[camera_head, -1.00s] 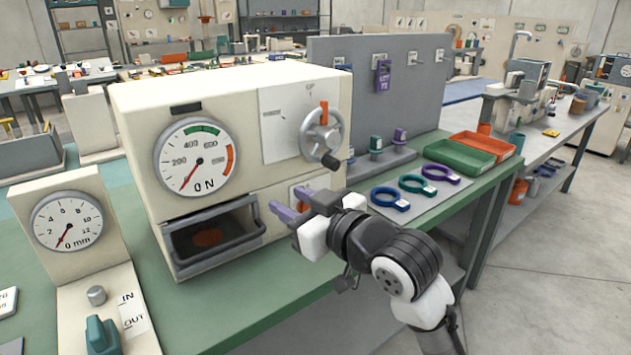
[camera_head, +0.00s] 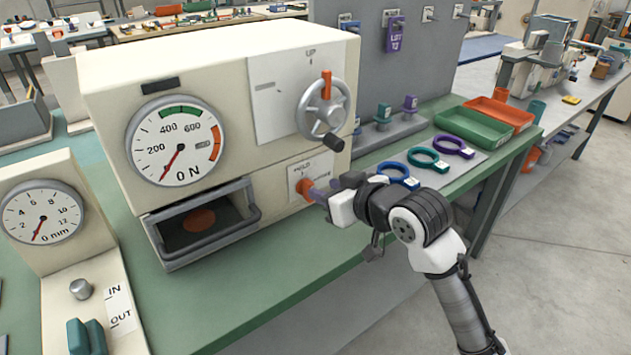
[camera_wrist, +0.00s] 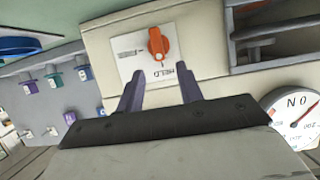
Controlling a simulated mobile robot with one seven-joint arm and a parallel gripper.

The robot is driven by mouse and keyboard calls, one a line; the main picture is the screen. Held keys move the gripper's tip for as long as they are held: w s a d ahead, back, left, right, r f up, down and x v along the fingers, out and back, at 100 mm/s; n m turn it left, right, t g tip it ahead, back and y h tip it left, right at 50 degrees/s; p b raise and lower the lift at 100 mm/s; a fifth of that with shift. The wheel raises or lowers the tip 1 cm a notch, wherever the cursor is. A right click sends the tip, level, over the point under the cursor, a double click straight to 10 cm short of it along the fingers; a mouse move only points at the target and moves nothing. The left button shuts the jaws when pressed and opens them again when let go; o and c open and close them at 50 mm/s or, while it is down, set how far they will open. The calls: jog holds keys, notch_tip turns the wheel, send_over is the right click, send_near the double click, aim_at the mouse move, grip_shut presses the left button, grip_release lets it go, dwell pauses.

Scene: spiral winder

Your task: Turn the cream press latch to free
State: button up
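The cream press (camera_head: 130,60) stands on the green bench in the head view. Its latch is an orange knob (camera_head: 306,187) on a white plate (camera_head: 318,168), low on the right of the front face. In the wrist view the orange latch knob (camera_wrist: 158,42) lies along the line towards the "HELD" mark; the other label is too small to read. My gripper (camera_wrist: 160,85) is open, with its purple fingers apart and nothing between them. The knob is just beyond the fingertips, roughly centred between them. In the head view my gripper (camera_head: 322,192) partly covers the plate.
A handwheel (camera_head: 323,108) with a dark handle juts out above the latch. An open drawer (camera_head: 205,225) is at the left. Blue, green and purple rings (camera_head: 428,158) lie to the right, near green and orange trays (camera_head: 475,125).

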aim_at(312, 185)
jog(key=x, duration=0.5)
jog(key=shift+r+p, duration=0.1)
jog(key=shift+p, duration=0.25)
grip_shut()
